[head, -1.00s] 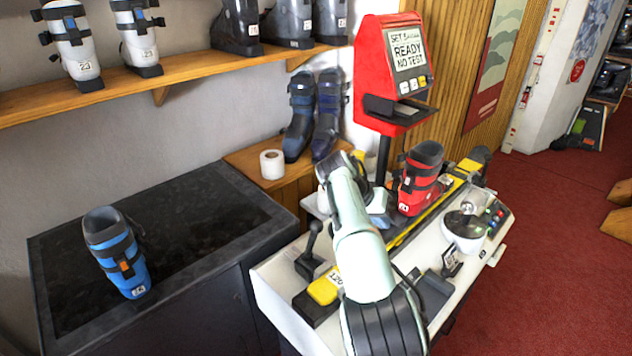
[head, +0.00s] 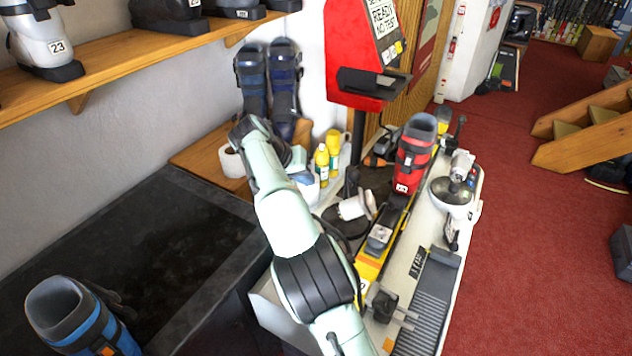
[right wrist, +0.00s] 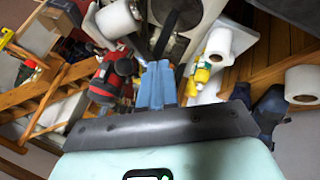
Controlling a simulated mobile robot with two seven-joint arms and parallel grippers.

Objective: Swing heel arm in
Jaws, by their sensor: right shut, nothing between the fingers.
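A red ski boot (head: 412,155) stands on a yellow and black ski (head: 372,262) along the bench. A white cylinder (head: 356,206) lies beside the ski, over a dark round base; I cannot tell whether it belongs to the heel arm. My right gripper (head: 303,177) is left of the boot and cylinder, by the yellow bottles, apart from the boot. In the right wrist view its blue fingers (right wrist: 158,84) are together and empty. The red boot (right wrist: 112,75) is left of them, and a dark post (right wrist: 172,22) is beyond the tips. My left gripper is out of view.
A red tester box (head: 362,50) stands on a post behind the bench. Yellow bottles (head: 333,150) and a paper roll (head: 231,160) are near my gripper. The dark table (head: 150,235) is mostly clear.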

